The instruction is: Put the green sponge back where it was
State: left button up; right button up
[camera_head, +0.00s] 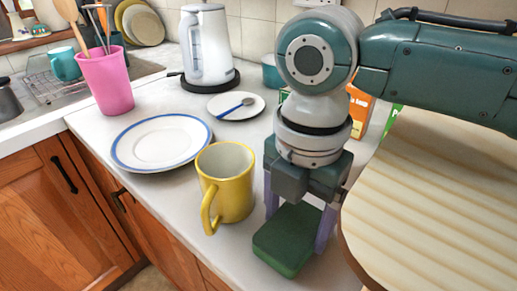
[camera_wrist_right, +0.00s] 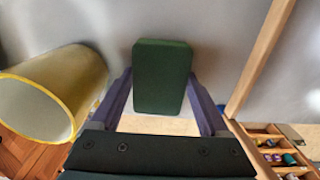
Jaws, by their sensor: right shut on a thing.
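The dark green sponge (camera_head: 288,240) is a flat block between the two purple fingers of my right gripper (camera_head: 298,228). The gripper points down over the white counter near its front edge and is shut on the sponge. In the right wrist view the sponge (camera_wrist_right: 162,76) lies between the fingertips, with a finger on each side. I cannot tell whether its underside touches the counter. My left gripper is not in view.
A yellow mug (camera_head: 227,184) stands just left of the sponge. A round wooden board (camera_head: 440,200) is close on the right. A blue-rimmed plate (camera_head: 162,143), saucer with spoon (camera_head: 236,105), kettle (camera_head: 206,45) and pink cup (camera_head: 105,80) stand farther left and back.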

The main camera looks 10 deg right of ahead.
aim_at(296, 223)
jog(key=shift+f, duration=0.15)
jog(key=o, duration=1)
jog(key=shift+o, duration=0.2)
jog(key=shift+r, duration=0.25)
notch_tip(296, 223, up, 12)
jog(key=p, duration=0.1)
jog(key=shift+p, duration=0.3)
